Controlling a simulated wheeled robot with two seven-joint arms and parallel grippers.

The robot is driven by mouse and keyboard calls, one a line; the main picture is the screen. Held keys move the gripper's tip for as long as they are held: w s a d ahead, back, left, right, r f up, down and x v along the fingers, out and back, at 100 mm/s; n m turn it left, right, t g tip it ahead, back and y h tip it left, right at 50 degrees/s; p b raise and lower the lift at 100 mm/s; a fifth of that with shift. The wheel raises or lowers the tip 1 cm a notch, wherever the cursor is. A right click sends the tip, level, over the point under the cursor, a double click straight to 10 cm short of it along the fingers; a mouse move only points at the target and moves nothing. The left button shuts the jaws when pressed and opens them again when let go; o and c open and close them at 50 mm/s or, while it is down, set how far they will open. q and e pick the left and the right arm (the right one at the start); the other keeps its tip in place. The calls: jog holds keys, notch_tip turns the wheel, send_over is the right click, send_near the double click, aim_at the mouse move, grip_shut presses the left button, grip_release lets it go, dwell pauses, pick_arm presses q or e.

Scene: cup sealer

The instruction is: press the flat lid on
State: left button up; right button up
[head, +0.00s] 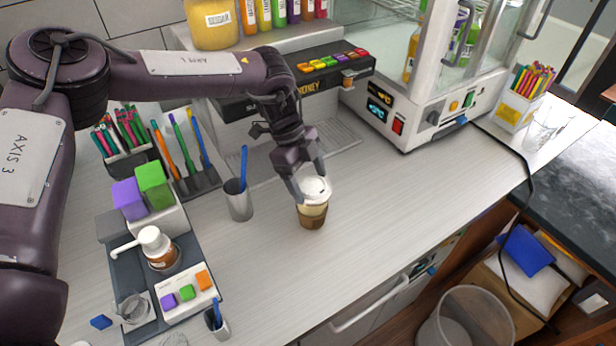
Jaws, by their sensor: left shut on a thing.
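A paper cup (312,219) with a brown lower part and a pale top stands upright on the white counter. A white lid (315,189) is at the cup's mouth; I cannot tell whether it is seated on the rim or just over it. My left gripper (308,184) comes down from above and is shut on the lid, its fingers hiding part of the lid's left and far sides. My right gripper is not in view.
A metal cup with a blue stick (239,200) stands close left of the paper cup. A dispenser machine (310,80) and a glass-fronted cabinet (405,110) stand behind. A pump bottle (158,248) sits on a dark tray at left. The counter to the right is clear.

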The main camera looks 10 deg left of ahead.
pick_arm(q)
jog(key=shift+f, duration=0.1)
dwell(0.8)
jog(key=o, duration=1)
jog(key=shift+p, duration=0.3)
jog(key=shift+r+p, duration=2.9)
jog(key=shift+r, duration=0.6)
jog(key=shift+c, duration=0.4)
